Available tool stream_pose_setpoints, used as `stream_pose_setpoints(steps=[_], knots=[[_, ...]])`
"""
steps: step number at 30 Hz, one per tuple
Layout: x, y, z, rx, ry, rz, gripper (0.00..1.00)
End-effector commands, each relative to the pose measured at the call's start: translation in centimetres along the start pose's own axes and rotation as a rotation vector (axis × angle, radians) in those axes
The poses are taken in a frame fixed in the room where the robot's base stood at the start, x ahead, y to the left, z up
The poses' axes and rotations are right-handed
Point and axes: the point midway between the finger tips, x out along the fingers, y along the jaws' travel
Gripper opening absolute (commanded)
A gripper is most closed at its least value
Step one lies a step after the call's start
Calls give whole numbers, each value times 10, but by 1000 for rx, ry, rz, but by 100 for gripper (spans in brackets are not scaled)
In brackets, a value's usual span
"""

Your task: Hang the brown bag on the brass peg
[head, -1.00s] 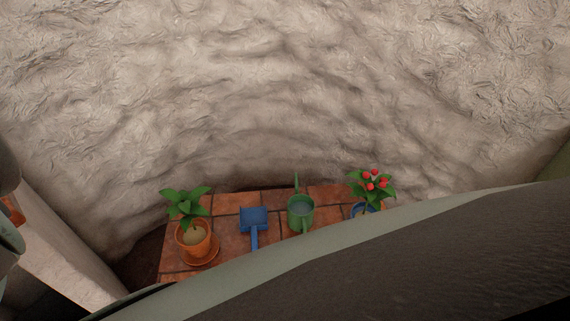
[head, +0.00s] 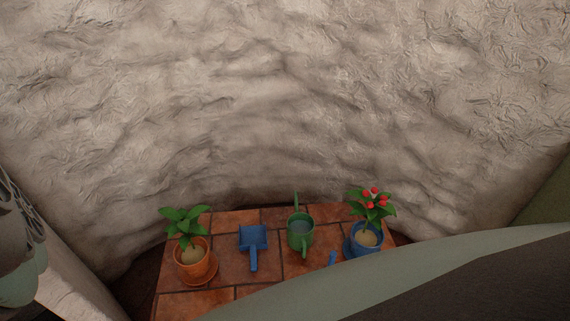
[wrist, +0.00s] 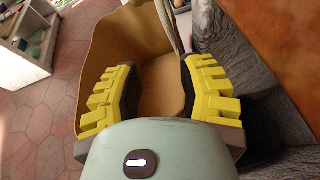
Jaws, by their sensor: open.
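In the wrist view, my gripper (wrist: 157,75) is open, its two yellow-padded fingers spread apart. A tan-brown bag (wrist: 108,38), seen from above with its mouth open, lies just beyond and between the fingers. Its brown inside or side panel shows in the gap. I cannot tell whether the fingers touch it. A pale strip, perhaps a strap, rises near the right finger. The brass peg is not visible in either view. The head view does not show the bag or my fingertips.
In the head view, a tiled counter (head: 228,218) against a rough curved wall holds an orange plant pot (head: 195,268), a blue dustpan (head: 253,239), a green watering can (head: 300,236) and a blue flower pot (head: 368,243). The wrist view shows a shelf (wrist: 25,45) and tiled floor (wrist: 40,115).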

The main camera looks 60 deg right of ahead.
Motion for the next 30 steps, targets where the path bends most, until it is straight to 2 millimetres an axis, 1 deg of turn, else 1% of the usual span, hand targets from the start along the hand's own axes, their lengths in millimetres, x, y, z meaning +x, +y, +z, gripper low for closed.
stream_pose_setpoints(steps=[1, 9, 21, 30], knots=[[-5, -3, -1, 3, -1, -7, 39], [-18, -2, 0, 2, 0, -10, 39], [-52, -2, 0, 0, -1, -10, 39], [-64, -1, 0, 0, 0, -8, 39]])
